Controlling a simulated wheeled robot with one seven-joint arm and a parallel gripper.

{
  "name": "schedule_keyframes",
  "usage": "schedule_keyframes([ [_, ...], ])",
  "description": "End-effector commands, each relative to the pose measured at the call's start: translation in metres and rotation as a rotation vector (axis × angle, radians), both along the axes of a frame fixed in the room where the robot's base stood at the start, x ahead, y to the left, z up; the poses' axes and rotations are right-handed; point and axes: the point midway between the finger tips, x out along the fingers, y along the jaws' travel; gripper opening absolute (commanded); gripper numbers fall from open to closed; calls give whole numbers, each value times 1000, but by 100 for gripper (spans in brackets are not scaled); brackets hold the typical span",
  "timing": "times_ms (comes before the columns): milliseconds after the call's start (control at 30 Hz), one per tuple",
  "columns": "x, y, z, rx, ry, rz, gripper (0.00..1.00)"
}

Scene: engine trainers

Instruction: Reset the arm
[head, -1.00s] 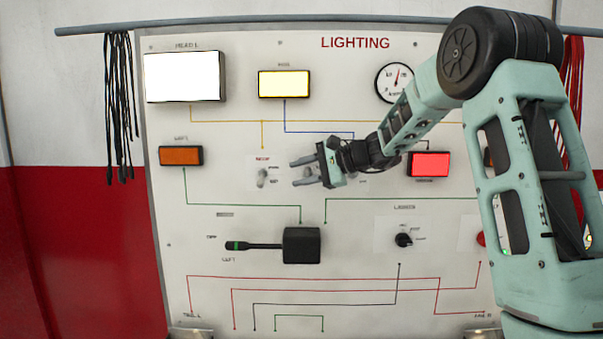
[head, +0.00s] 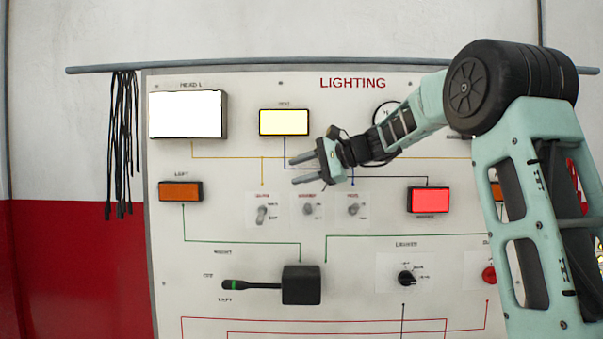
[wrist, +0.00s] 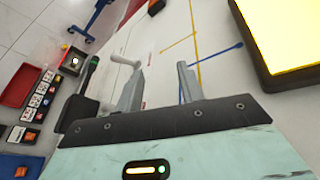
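My arm reaches in from the right in the head view, in front of the lighting panel (head: 230,160). My gripper (head: 291,171) points left, above the row of toggle switches and below the lit yellow lamp (head: 284,122). Its two fingers are apart with nothing between them. In the wrist view the fingers (wrist: 160,85) are also spread and empty, with the panel surface beyond them.
The panel bears a lit white headlamp (head: 186,115), an orange lamp (head: 180,191), a lit red lamp (head: 428,200), toggle switches (head: 308,209), a black lever switch (head: 301,285) and a rotary knob (head: 406,278). Black cables (head: 122,145) hang at left.

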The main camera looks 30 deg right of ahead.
Motion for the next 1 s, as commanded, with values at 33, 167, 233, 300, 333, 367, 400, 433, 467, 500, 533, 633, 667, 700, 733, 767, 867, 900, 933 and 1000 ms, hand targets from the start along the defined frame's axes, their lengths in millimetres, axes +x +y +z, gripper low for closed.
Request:
schedule_keyframes([
  [33, 0, 0, 2, -1, -1, 1, 38],
  [167, 0, 0, 3, 0, 1, 0, 38],
  [233, 0, 0, 2, 0, 2, 0, 38],
  [300, 0, 0, 2, 0, 2, 0, 38],
  [333, 0, 0, 2, 0, 2, 0, 38],
  [367, 0, 0, 2, 0, 2, 0, 38],
  [400, 0, 0, 2, -1, 3, 1, 38],
  [433, 0, 0, 1, -1, 3, 1, 38],
  [467, 0, 0, 1, -1, 3, 1, 38],
  [500, 0, 0, 1, -1, 3, 1, 38],
  [533, 0, 0, 1, -1, 3, 1, 38],
  [633, -1, 6, -2, -7, 9, 10, 38],
  [667, -1, 11, -5, -14, 15, 20, 38],
  [700, -3, 20, -11, -29, 25, 37, 38],
  [733, -5, 30, -16, -43, 35, 55, 38],
  [767, -8, 43, -23, -61, 48, 79, 38],
  [867, -24, 95, -54, -152, 98, 183, 38],
  [900, -35, 118, -69, -200, 118, 236, 38],
  [933, -44, 136, -80, -237, 132, 278, 38],
  [1000, -68, 173, -106, -329, 158, 380, 38],
])
